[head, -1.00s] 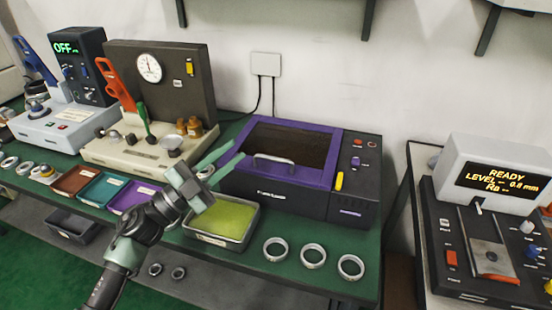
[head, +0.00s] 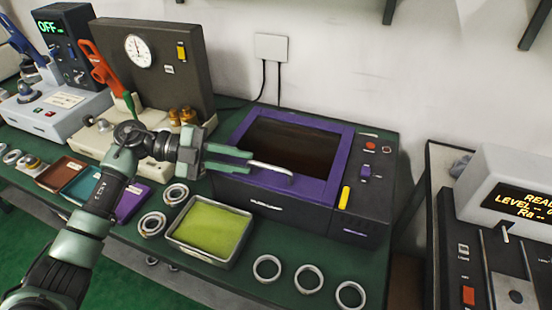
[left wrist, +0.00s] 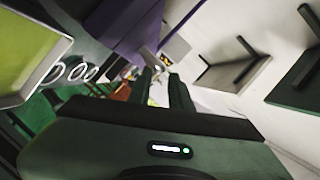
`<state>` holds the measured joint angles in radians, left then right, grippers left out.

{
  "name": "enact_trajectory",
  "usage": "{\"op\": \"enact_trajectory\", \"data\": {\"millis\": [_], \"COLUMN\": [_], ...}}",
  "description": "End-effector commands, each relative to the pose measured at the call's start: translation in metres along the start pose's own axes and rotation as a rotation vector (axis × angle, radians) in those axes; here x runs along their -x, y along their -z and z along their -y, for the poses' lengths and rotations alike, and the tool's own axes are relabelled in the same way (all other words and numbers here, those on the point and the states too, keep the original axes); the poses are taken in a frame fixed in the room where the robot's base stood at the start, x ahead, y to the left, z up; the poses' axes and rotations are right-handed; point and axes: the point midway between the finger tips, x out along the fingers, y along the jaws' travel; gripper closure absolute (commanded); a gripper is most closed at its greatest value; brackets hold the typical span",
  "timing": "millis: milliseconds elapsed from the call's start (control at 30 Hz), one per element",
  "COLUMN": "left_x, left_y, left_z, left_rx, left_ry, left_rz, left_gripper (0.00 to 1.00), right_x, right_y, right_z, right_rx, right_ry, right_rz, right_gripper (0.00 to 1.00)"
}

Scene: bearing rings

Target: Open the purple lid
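The purple lid (head: 333,190) has a dark window and lies shut on top of the black machine (head: 300,215). A pale bar handle (head: 271,167) sits along its front edge. My left gripper (head: 251,162) is at the left end of this handle, with its two green fingers apart. The handle's end appears between or just beyond the fingertips; I cannot tell whether they touch it. In the left wrist view the fingers (left wrist: 162,85) also stand apart, with the purple lid (left wrist: 120,22) beyond them. My right gripper is not in view.
A tray with a green pad (head: 212,232) stands in front of the machine. Several metal rings (head: 308,279) lie along the table's front edge and beside the tray. A gauge stand (head: 160,60) is at the back left. A machine with a lit display (head: 520,200) stands at the right.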

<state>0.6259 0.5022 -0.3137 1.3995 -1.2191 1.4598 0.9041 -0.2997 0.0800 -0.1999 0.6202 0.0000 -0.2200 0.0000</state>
Motion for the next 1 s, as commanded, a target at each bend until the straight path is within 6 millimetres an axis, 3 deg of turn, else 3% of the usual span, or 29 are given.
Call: {"op": "enact_trajectory", "data": {"millis": [433,833,867,933,1000], "left_x": [-0.065,-0.076,-0.076,-0.076,-0.076], "left_y": [0.002,0.001,0.001,0.001,0.001], "left_z": [0.001,0.000,0.000,0.001,0.000], "left_rx": [0.001,0.000,0.000,0.000,0.000], "left_ry": [0.002,0.002,0.002,0.002,0.002], "left_rz": [-0.004,-0.001,-0.001,-0.001,-0.001], "left_gripper": [0.80,0.80,0.83,1.00,1.00], "right_x": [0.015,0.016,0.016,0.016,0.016], "right_y": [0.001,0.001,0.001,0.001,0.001], "right_z": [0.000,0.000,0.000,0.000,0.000], "right_rx": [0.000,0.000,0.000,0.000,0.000], "right_ry": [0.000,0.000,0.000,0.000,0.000], "right_rz": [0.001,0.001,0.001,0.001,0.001], "right_gripper": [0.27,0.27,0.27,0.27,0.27]}}
